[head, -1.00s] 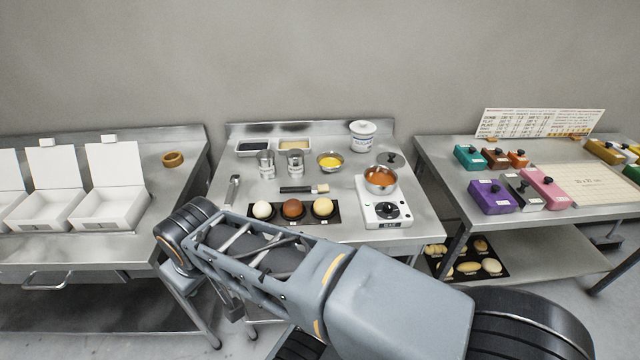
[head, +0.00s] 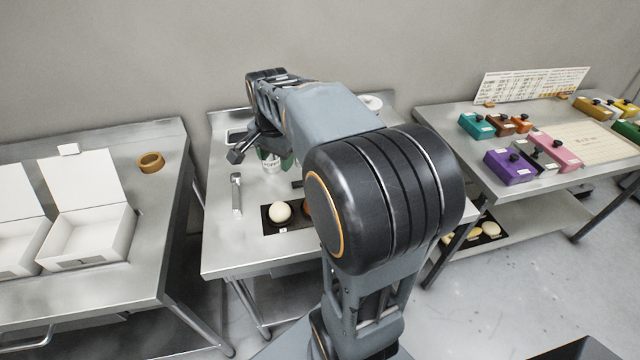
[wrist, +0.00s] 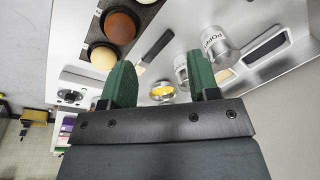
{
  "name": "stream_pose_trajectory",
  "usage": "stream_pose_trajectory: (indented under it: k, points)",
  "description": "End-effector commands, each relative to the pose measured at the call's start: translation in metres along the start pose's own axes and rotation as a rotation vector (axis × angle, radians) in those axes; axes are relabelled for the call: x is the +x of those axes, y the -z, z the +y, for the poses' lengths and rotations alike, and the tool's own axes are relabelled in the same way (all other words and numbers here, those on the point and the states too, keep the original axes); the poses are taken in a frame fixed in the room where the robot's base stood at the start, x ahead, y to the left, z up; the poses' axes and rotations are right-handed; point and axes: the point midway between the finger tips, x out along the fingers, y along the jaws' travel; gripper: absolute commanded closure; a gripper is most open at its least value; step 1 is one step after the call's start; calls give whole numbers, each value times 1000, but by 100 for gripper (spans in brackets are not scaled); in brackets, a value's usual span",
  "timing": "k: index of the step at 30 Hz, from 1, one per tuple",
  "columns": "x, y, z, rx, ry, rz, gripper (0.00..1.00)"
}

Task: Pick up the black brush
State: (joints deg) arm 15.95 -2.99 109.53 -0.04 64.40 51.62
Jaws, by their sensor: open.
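The black brush (wrist: 157,46) lies on the steel table. In the wrist view its dark handle shows between the round items and the shakers, and its bristle end is partly hidden by the left green finger. In the head view only a small dark end of the brush (head: 297,184) shows beside my arm. My gripper (wrist: 162,82) is open and empty, with its two green fingers spread apart. It is above the table and apart from the brush. In the head view my gripper (head: 278,159) is by the shakers, partly hidden by my arm.
A tray with round items (wrist: 120,26) lies beside the brush. A labelled shaker (wrist: 219,47), another shaker (wrist: 181,72) and a yellow-filled bowl (wrist: 162,93) stand close by. A white scale (wrist: 72,84) is at left. A metal tool (head: 237,195) lies near the table's left edge.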

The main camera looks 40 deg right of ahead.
Motion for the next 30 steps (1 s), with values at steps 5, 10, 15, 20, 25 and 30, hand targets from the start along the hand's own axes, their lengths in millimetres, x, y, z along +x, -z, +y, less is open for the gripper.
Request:
stream_pose_trajectory:
  k: [5, 10, 15, 20, 25, 30]
  points:
    - [34, 63, -8, 422, -79, -30, 45]
    - [56, 100, -7, 689, -129, -39, 45]
    - [73, 116, -5, 816, -156, -42, 45]
    - [100, 116, -1, 844, -163, -43, 45]
    - [129, 113, 2, 842, -161, -42, 45]
    - [148, 111, 4, 841, -160, -42, 45]
